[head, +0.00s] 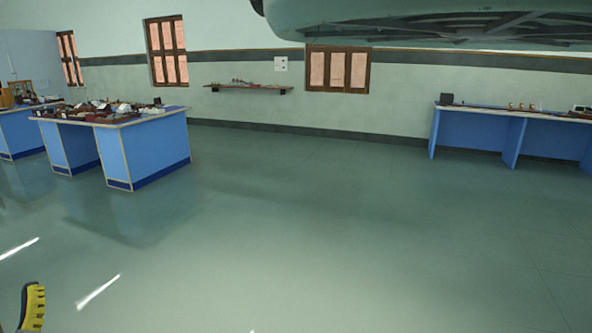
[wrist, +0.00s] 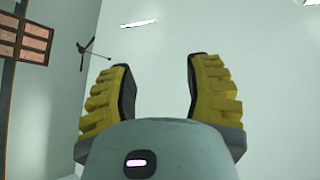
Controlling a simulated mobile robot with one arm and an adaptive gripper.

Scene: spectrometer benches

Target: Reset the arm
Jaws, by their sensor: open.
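My gripper (wrist: 157,68) shows in the wrist view with its two yellow ribbed fingers apart and nothing between them. The wrist view looks up past the fingers at a pale wall and ceiling. In the head view only one yellow finger of my gripper (head: 33,305) shows, at the bottom left corner. It is over open floor, far from the benches. The rest of the arm is mostly out of the picture.
A blue bench (head: 158,150) with several instruments stands at left, another blue bench (head: 18,130) behind it. A long blue bench (head: 478,130) stands at right against the wall. A wall shelf (head: 250,88) is between. The middle floor (head: 320,220) is clear. A ceiling fan (wrist: 85,46) shows overhead.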

